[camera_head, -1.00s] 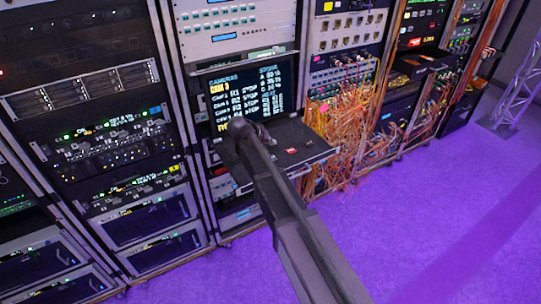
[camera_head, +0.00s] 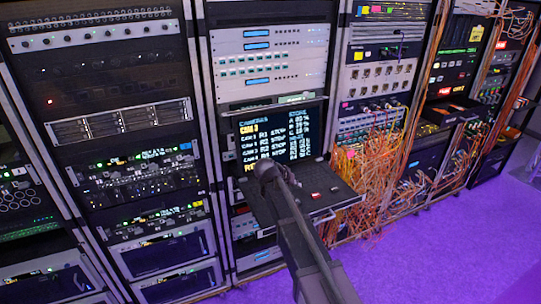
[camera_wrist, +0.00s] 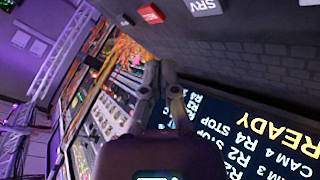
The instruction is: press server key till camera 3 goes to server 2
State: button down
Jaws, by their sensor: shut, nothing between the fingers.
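A rack console has a lit screen (camera_head: 288,138) headed CAMERAS, with CAM 3 in yellow and several camera rows below. In the wrist view the screen (camera_wrist: 262,125) is upside down, with READY in yellow. Its CAM 3 row seems to read R2, but the text is partly cut off. A light grey SRV key (camera_wrist: 204,7) sits on the dark keyboard shelf at the wrist view's top edge, beside a red key (camera_wrist: 150,14). My gripper (camera_wrist: 161,68) is shut and empty, apart from both keys. In the head view my gripper (camera_head: 266,172) overlaps the screen's lower edge.
The dark shelf (camera_head: 335,199) juts out under the screen. Orange cables (camera_head: 375,170) hang in a dense tangle just right of it. Tall equipment racks stand on both sides. The purple floor (camera_head: 430,255) is clear at the front right.

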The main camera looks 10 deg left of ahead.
dwell(0.7)
jog(key=s+d+f+g+y, duration=0.2)
jog(key=s+d+g+y, duration=0.1)
jog(key=s+d, duration=0.8)
jog(key=s+d+f+g+y, duration=0.3)
jog(key=s+d, duration=0.8)
jog(key=s, duration=0.3)
jog(key=shift+s+d+f+g, duration=0.25)
jog(key=shift+d+f+g, duration=0.05)
jog(key=shift+d, duration=0.1)
